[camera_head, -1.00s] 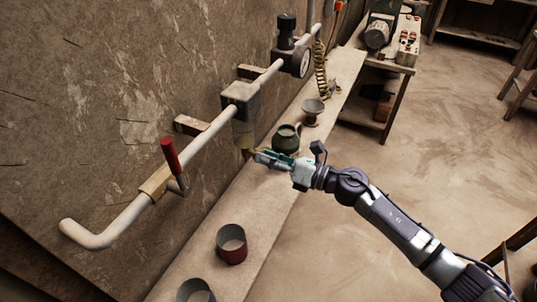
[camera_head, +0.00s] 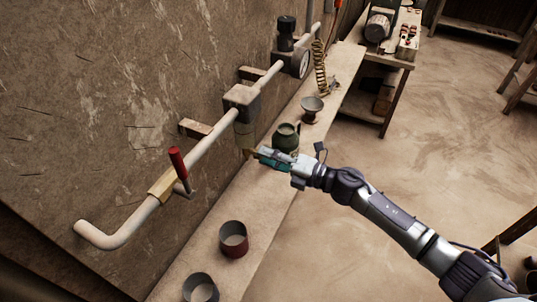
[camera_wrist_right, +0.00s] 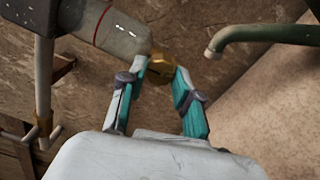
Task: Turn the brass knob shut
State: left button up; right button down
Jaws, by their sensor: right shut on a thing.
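The brass knob (camera_wrist_right: 160,65) sits at the bottom end of a clear bowl (camera_wrist_right: 115,32) in the right wrist view. In the head view the knob (camera_head: 247,153) is small and partly hidden by my fingers, under the bowl (camera_head: 244,135) that hangs from a grey block on the wall pipe. My right gripper (camera_head: 257,153) reaches in from the right and is shut on the knob. In the right wrist view its teal-padded fingers (camera_wrist_right: 164,76) stand on either side of the knob. My left gripper is not in view.
A green jug (camera_head: 286,137) stands close behind my right gripper; its spout (camera_wrist_right: 232,36) shows in the wrist view. A grey goblet (camera_head: 312,106) and red cup (camera_head: 233,238) stand on the narrow shelf. A red-handled lever (camera_head: 178,163) and gauge (camera_head: 301,63) are on the pipe.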

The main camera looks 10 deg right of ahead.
jog(key=shift+m, duration=0.4)
jog(key=c, duration=0.8)
grip_release()
jog(key=v, duration=1.2)
